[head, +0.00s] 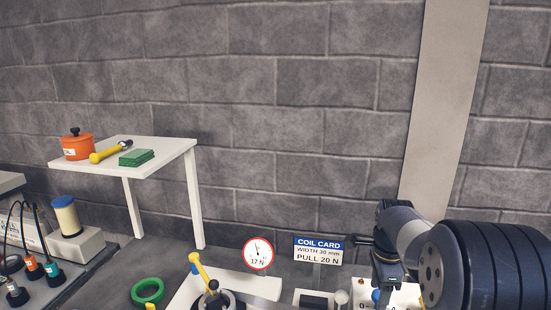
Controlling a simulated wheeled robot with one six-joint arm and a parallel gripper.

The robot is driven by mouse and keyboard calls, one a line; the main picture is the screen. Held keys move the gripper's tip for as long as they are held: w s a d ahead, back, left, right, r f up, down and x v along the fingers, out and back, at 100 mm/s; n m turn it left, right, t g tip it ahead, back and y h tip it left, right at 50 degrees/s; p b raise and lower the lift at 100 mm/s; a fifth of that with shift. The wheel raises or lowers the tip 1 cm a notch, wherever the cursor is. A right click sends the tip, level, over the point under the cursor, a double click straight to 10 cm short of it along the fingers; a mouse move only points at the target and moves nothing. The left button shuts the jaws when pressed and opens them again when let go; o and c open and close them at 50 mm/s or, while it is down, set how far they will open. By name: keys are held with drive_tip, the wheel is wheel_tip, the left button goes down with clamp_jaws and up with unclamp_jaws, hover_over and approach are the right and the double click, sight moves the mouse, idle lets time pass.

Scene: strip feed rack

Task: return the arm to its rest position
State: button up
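My arm comes in from the lower right, its thick dark ribbed section large and close to the camera. My gripper (386,284) shows as a small dark shape at the arm's far end. It hangs in front of a white panel with dark markings (405,295), right of the coil card. Its fingers are too small and dark to tell whether they are open or shut, or whether they hold anything. A blue round part (376,295) shows just beside the gripper; I cannot tell whether they touch.
A blue-and-white coil card (318,251) and a round dial (258,253) reading 17 N stand at the bottom centre. A yellow lever (200,267) and green ring (148,291) are left. A white shelf (170,150) holds an orange pot (77,147). A block wall stands behind.

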drive_tip(key=shift+m, duration=0.3)
drive_tip(key=shift+w+r, duration=0.1)
drive_tip(key=shift+r, duration=1.1)
drive_tip(key=shift+a, duration=0.1)
